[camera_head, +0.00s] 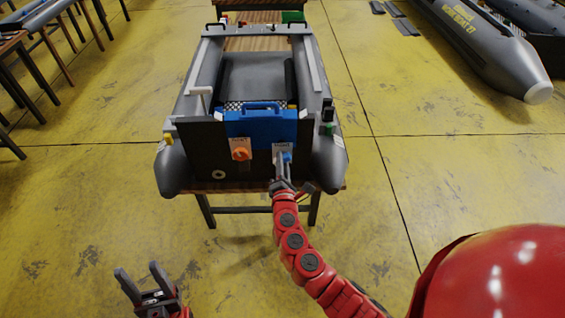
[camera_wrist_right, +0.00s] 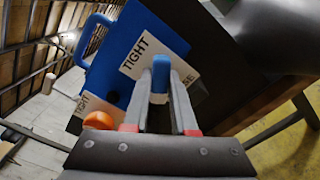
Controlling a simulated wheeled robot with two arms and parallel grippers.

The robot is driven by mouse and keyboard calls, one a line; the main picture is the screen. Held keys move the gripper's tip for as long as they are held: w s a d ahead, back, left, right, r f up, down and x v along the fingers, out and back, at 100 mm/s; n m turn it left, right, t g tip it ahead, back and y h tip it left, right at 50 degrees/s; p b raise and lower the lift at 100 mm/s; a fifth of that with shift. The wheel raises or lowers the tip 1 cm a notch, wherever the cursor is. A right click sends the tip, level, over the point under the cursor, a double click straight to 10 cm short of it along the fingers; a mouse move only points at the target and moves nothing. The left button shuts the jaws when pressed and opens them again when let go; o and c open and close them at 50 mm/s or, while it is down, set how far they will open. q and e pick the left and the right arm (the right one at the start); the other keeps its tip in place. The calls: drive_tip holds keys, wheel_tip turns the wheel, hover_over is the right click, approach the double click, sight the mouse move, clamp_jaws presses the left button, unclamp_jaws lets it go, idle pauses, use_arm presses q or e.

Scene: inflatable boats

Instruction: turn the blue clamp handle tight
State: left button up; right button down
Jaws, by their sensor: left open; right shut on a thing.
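The blue clamp handle (camera_wrist_right: 161,72) is at the tips of my right gripper (camera_wrist_right: 160,95) in the right wrist view. It stands in front of a white label reading TIGHT. In the head view the blue handle (camera_head: 287,157) shows at the boat's dark transom, and my right gripper (camera_head: 284,170) reaches up to it, shut on it. An orange clamp handle (camera_head: 241,154) is to its left, with its own label, and also shows in the wrist view (camera_wrist_right: 100,121). My left gripper (camera_head: 148,284) is open and empty, low at the left, away from the boat.
The grey inflatable boat (camera_head: 196,84) rests on a wooden stand. A blue case-like part (camera_head: 262,128) with a handle sits above the clamps. Another grey boat (camera_head: 487,45) lies at the right. Tables (camera_head: 12,47) stand at the left. The yellow floor between is open.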

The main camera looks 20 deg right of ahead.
drive_tip(key=shift+f+m+b, duration=0.25)
drive_tip(key=shift+m+b, duration=0.8)
drive_tip(key=shift+m, duration=0.05)
drive_tip(key=m+b, duration=0.3)
drive_tip(key=shift+m, duration=0.4)
drive_tip(key=shift+r+m+b, duration=0.1)
drive_tip(key=shift+m+b, duration=0.55)
drive_tip(key=shift+m, duration=0.05)
drive_tip(key=shift+r, duration=0.1)
